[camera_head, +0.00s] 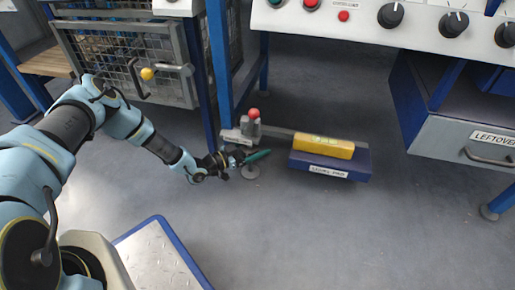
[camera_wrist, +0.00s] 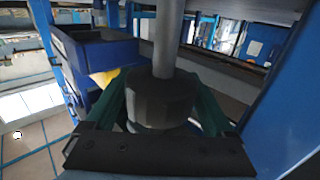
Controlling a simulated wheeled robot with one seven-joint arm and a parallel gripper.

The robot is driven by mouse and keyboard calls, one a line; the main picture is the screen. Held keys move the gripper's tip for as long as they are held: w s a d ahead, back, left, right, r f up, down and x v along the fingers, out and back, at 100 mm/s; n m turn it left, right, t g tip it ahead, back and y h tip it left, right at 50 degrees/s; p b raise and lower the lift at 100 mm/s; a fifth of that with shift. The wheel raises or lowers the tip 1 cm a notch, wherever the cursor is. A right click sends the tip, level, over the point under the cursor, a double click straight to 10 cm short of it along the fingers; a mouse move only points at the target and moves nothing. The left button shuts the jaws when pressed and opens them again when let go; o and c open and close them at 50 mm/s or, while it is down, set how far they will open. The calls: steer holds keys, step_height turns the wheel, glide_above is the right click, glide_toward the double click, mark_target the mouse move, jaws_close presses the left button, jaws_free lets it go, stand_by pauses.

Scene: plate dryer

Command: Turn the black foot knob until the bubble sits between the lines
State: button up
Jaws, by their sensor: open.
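The black foot knob (camera_wrist: 160,95) is in the middle of the wrist view, on a grey vertical rod (camera_wrist: 168,40). My gripper (camera_wrist: 160,108) has its green fingers on either side of the knob; I cannot tell whether they touch it. In the head view my gripper (camera_head: 257,157) is low at the foot, above a round grey foot disc (camera_head: 250,172), and hides the knob. A yellow spirit level (camera_head: 323,147) lies on a blue labelled block (camera_head: 350,170). Its green vial is too small to tell where the bubble sits.
A red-topped grey post (camera_head: 253,120) stands just behind my gripper. A blue frame upright (camera_head: 220,60) and a mesh cage (camera_head: 125,65) are at left. A control panel (camera_head: 420,25) overhangs the top right, with a grey drawer (camera_head: 465,145) below.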

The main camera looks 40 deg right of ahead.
steer(key=shift+d, duration=0.2)
steer(key=c, duration=1.1)
